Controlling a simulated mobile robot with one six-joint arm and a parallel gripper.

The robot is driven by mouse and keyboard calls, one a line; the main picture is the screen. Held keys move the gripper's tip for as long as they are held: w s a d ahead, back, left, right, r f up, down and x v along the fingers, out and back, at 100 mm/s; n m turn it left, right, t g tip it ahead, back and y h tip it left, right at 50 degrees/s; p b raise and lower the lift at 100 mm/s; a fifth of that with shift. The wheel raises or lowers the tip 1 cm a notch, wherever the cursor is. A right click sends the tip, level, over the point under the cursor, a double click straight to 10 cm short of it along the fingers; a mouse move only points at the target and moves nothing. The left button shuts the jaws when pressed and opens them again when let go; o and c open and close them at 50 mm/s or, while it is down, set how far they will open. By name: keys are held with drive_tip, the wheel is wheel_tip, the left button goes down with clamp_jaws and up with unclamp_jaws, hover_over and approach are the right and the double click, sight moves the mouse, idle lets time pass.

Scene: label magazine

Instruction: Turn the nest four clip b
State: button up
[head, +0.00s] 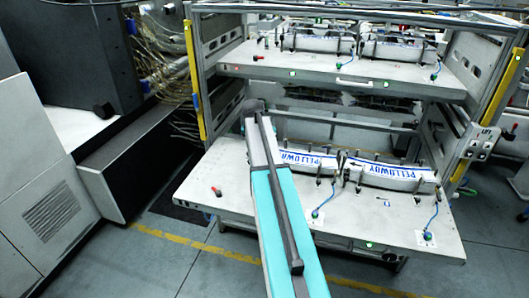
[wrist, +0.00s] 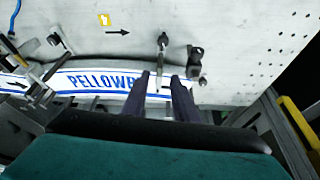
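In the wrist view, my gripper (wrist: 161,77) points at the label nest with its two dark fingers apart. White label stock (wrist: 100,80) with blue "PELLOWD…" print shows beside and between the fingers. A metal post clip with a rounded head (wrist: 163,42) stands just beyond the fingertips, and a black clip (wrist: 195,58) is to its right. I see no nest or clip marking, so I cannot tell which is nest four clip b. In the head view, label stacks (head: 390,174) lie in nests on the lower shelf (head: 225,178); my arm hides part of the left nest and my gripper.
An upper shelf (head: 260,65) with more label stacks (head: 318,43) hangs above the lower one. Yellow-striped posts (head: 194,80) flank the shelves, and a dark cabinet (head: 140,160) stands left. Blue cables (head: 325,195) rise from the lower shelf. Its front strip is mostly bare.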

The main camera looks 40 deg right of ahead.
drive_tip(key=b+v, duration=0.2)
drive_tip(key=v, duration=1)
drive_tip(key=shift+a+r, duration=0.15)
drive_tip(key=shift+s, duration=0.15)
idle(0.3)
